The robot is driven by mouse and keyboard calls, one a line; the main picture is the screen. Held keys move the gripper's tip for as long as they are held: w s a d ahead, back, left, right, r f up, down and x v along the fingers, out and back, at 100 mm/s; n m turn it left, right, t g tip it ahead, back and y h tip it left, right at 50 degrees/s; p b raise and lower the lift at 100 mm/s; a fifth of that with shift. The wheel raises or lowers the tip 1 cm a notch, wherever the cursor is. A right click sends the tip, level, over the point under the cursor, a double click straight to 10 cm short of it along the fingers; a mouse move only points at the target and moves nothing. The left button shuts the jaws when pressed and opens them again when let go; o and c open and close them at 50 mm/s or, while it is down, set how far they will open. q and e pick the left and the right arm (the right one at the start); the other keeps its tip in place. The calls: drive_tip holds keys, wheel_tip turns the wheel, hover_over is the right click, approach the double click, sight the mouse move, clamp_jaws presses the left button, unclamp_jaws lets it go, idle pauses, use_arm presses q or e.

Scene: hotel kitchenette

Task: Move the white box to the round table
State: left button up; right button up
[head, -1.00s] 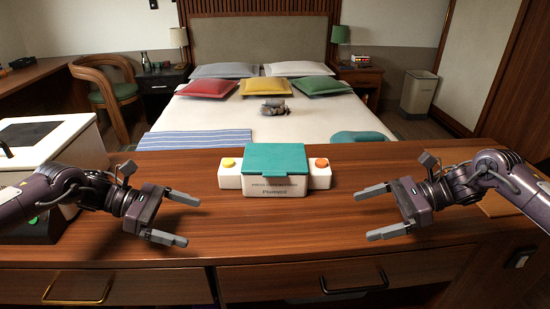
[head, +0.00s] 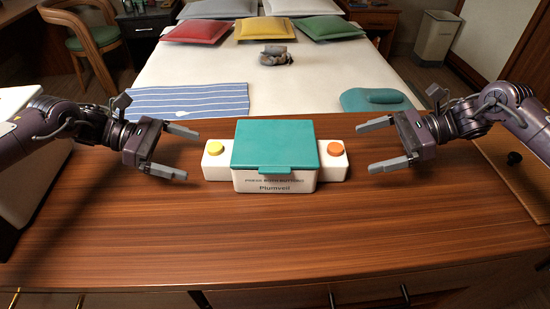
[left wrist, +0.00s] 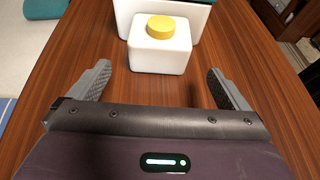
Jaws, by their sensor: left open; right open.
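The white box (head: 272,184) with a teal lid stands on the wooden counter in the middle of the head view. Its lid is closed. A side block with a yellow button (head: 215,147) is on its left and one with an orange button (head: 335,149) on its right. My left gripper (head: 192,154) is open and empty, just left of the yellow-button block. In the left wrist view, that block (left wrist: 159,55) lies ahead of the two open fingers, apart from them. My right gripper (head: 364,147) is open and empty, just right of the orange-button block. I see no round table.
The wooden counter (head: 270,240) is bare in front of the box. A white appliance stands at the left edge. A bed (head: 270,88) with cushions, a striped cloth (head: 190,101) and a teal pillow (head: 375,100) lies behind the counter. A chair (head: 85,38) is at back left.

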sight(215, 161)
use_arm(q)
drive_tip(key=x, duration=0.7)
drive_tip(key=shift+w+d+f, duration=0.1)
drive_tip(key=shift+d+f, duration=0.05)
drive_tip(key=shift+d, duration=0.2)
use_arm(e)
drive_tip(key=x, duration=0.7)
drive_tip(key=shift+w+a+f, duration=0.1)
drive_tip(key=shift+a+f, duration=0.1)
drive_tip(key=shift+a, duration=0.15)
use_arm(q)
drive_tip(key=c, duration=1.5)
use_arm(e)
drive_tip(key=c, duration=1.5)
drive_tip(key=shift+r, duration=0.1)
